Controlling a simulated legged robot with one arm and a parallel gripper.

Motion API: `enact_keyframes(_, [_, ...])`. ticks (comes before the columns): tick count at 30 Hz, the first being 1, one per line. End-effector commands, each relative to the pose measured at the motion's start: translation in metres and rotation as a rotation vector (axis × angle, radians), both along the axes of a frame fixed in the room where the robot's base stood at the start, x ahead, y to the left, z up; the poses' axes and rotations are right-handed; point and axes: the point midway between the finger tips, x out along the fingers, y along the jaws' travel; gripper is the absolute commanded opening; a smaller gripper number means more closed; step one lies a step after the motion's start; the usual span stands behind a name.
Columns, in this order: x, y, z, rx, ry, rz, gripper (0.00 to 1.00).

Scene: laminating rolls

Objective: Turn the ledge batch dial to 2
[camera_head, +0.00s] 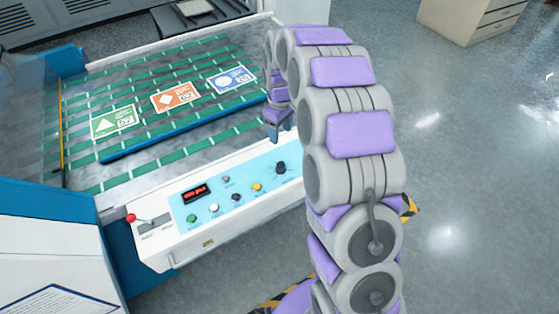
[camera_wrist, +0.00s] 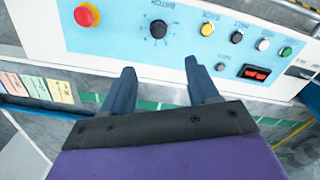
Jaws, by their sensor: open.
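The black batch dial (camera_head: 281,168) is on the light blue control panel (camera_head: 235,178) along the machine's front ledge, towards its right. In the wrist view the dial (camera_wrist: 158,29) appears upside down, with small marks around it and lettering beside it. Its pointer setting is too small to read. My gripper (camera_wrist: 160,67) is open and empty, its two fingers apart. The dial shows ahead of the gap between the fingertips, and they do not touch it. In the head view my gripper (camera_head: 281,130) hangs above the ledge, behind the dial.
Yellow (camera_wrist: 207,29), black, white and green buttons and a red display (camera_wrist: 256,73) share the panel. A red button (camera_wrist: 87,14) is on the dial's other side. A red-knobbed lever (camera_head: 131,218) is at the ledge's left end. Three printed cards (camera_head: 175,96) lie on the green-striped bed.

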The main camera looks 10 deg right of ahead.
Motion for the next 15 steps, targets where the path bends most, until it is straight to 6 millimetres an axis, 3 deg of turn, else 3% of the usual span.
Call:
enact_keyframes(7, [0.004,-0.001,-0.019,-0.001,-0.003,0.007,0.60])
enact_keyframes(15, [0.004,-0.001,-0.071,-0.001,0.000,0.006,0.60])
